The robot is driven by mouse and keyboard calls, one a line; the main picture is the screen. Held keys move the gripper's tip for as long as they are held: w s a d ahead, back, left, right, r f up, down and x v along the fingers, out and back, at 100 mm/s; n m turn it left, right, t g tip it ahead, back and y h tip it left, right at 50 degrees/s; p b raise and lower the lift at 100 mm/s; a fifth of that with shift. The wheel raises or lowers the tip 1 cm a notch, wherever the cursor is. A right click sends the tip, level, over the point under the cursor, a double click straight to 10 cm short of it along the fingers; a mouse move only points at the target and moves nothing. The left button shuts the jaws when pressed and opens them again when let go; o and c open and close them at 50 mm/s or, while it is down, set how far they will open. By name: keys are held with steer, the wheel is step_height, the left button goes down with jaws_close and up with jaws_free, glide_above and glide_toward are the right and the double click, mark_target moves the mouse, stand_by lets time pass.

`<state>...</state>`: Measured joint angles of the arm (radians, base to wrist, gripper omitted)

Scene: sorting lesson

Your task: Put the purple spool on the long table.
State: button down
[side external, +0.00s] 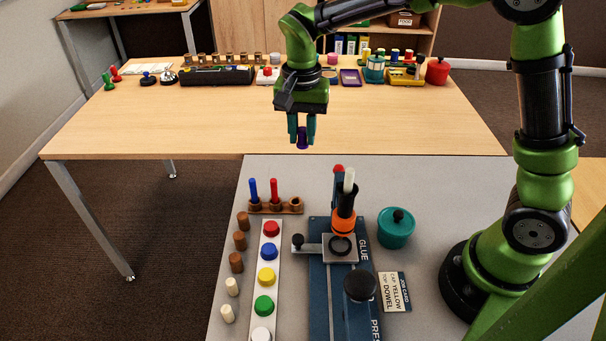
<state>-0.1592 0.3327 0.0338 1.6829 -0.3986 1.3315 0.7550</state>
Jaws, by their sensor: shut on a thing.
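The purple spool (302,140) is between the fingers of my gripper (302,133), which is shut on it. The spool's lower part shows below the fingertips; the fingers hide the rest. In the picture, my gripper is over the front part of the long wooden table (180,120), near its front edge. I cannot tell exactly how high the spool is above the tabletop, or whether it touches it.
The table's middle is clear. The grey bench (225,300) in front holds a blue press (335,300), a teal pot (396,230) and several pegs.

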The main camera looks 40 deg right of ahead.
steer(key=s+d+m, duration=0.3)
steer(key=d, duration=0.7)
steer(key=s+d+m, duration=0.2)
steer(key=s+d, duration=0.1)
steer(key=d, duration=0.7)
steer(key=f, duration=0.9)
steer(key=shift+w+d+f, duration=0.15)
steer(key=shift+w+f, duration=0.1)
steer(key=shift+f, duration=0.15)
glide_above(342, 137)
steer(key=shift+d+f, duration=0.1)
steer(key=shift+f, duration=0.8)
steer(key=shift+w+f, duration=0.1)
steer(key=shift+f, duration=1.65)
steer(key=shift+f, duration=0.15)
steer(key=c, duration=0.9)
jaws_free()
